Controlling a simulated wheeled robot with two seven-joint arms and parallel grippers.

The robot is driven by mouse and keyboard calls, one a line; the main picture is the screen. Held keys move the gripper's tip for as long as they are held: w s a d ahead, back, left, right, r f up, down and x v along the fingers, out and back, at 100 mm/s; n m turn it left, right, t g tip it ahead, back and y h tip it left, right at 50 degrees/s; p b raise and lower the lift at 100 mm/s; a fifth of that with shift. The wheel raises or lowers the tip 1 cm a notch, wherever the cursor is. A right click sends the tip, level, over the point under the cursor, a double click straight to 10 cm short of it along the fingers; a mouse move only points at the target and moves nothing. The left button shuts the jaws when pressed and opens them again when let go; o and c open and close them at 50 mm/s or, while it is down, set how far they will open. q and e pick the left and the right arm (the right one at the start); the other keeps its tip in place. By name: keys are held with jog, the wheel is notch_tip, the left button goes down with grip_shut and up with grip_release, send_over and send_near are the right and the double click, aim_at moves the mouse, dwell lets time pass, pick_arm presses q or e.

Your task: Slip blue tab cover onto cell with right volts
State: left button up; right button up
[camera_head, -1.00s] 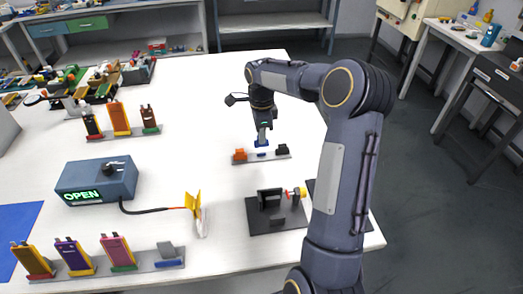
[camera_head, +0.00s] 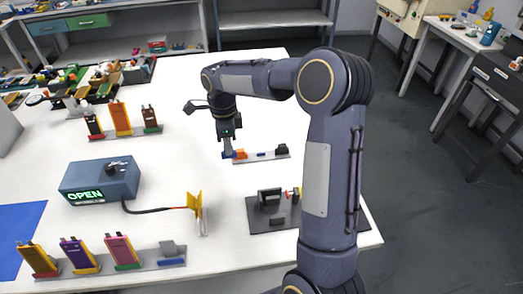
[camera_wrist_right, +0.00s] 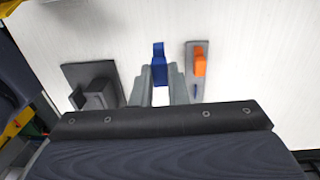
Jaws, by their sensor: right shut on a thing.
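My right gripper (camera_head: 228,149) is shut on the blue tab cover (camera_head: 228,156), held just left of the cover tray. In the right wrist view the blue cover (camera_wrist_right: 159,62) sticks out between the two grey fingers (camera_wrist_right: 160,82). A back rack holds a black-and-yellow cell (camera_head: 92,122), an orange cell (camera_head: 121,118) and a dark brown cell (camera_head: 149,117). The blue-grey meter (camera_head: 99,181) reads OPEN. My left gripper is not in view.
The cover tray (camera_head: 270,156) bears an orange cover (camera_head: 240,154) and a black cover (camera_head: 282,149), with a blue-marked bare place between. A dark fixture (camera_head: 270,198) stands nearer, right. A yellow probe stand (camera_head: 195,203) is wired to the meter.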

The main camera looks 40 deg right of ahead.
jog(key=a+r+p, duration=0.2)
jog(key=a+p, duration=0.3)
jog(key=a, duration=0.9)
jog(key=a+r+g+p, duration=0.1)
jog(key=a+p, duration=0.4)
jog(key=a, duration=1)
jog(key=a+r+g+y+p, duration=0.1)
jog(key=a+r+p, duration=0.2)
jog(key=a, duration=1.2)
jog(key=shift+w+r+p, duration=0.2)
jog(key=shift+w+p, duration=0.1)
jog(key=shift+p, duration=0.75)
jog(key=shift+d, duration=0.1)
